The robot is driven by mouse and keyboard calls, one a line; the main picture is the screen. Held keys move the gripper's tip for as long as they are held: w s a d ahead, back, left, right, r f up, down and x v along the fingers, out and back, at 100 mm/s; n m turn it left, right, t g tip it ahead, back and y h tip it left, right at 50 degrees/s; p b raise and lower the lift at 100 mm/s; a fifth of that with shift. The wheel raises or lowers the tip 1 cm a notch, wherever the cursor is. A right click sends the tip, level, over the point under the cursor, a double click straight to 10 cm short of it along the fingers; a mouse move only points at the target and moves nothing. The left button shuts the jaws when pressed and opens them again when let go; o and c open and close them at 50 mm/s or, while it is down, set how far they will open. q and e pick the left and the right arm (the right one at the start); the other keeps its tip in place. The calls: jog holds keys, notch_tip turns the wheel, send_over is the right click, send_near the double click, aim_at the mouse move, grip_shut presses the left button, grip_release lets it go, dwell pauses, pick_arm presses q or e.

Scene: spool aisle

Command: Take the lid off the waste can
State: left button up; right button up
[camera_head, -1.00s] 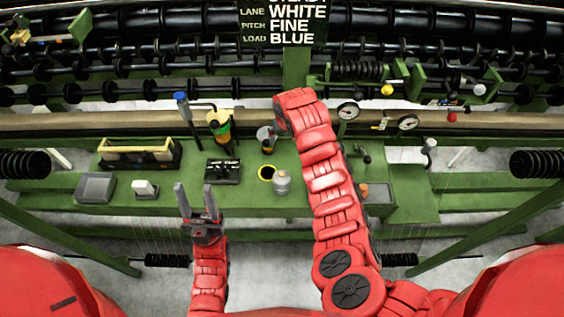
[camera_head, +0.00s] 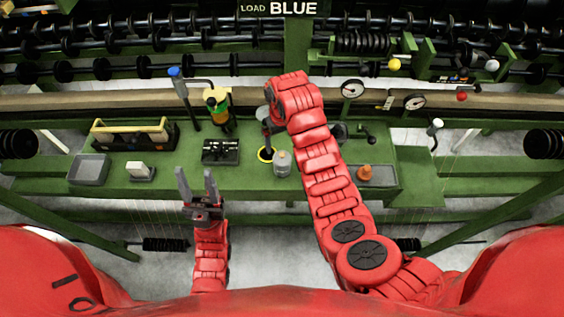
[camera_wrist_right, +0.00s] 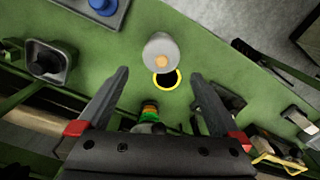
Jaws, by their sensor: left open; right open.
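A small grey can (camera_head: 282,163) stands upright on the green bench, and I take it to be the waste can. In the right wrist view the can (camera_wrist_right: 158,54) shows from above, with a tan knob (camera_wrist_right: 161,62) on its grey top. My right gripper (camera_head: 267,140) is over the bench, just left of the can, and partly hidden by its arm. In the right wrist view its open fingers (camera_wrist_right: 160,74) are apart, with nothing held between them. My left gripper (camera_head: 197,183) is open and empty at the bench's front edge, well left of the can.
A yellow-ringed dark opening (camera_head: 264,153) lies right beside the can.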

aim_at(282, 155)
jog(key=shift+f, duration=0.4)
jog(key=f+p, duration=0.1)
jog(key=f, duration=0.1)
jog(key=f+p, duration=0.1)
jog(key=f, duration=0.1)
jog(key=shift+s+p, duration=0.2)
jog(key=shift+p, duration=0.15)
jog(key=shift+f, duration=0.55)
jog(key=shift+c, duration=0.3)
jog(key=c, duration=1.4)
jog(key=shift+s, duration=0.1)
jog(key=shift+c, duration=0.3)
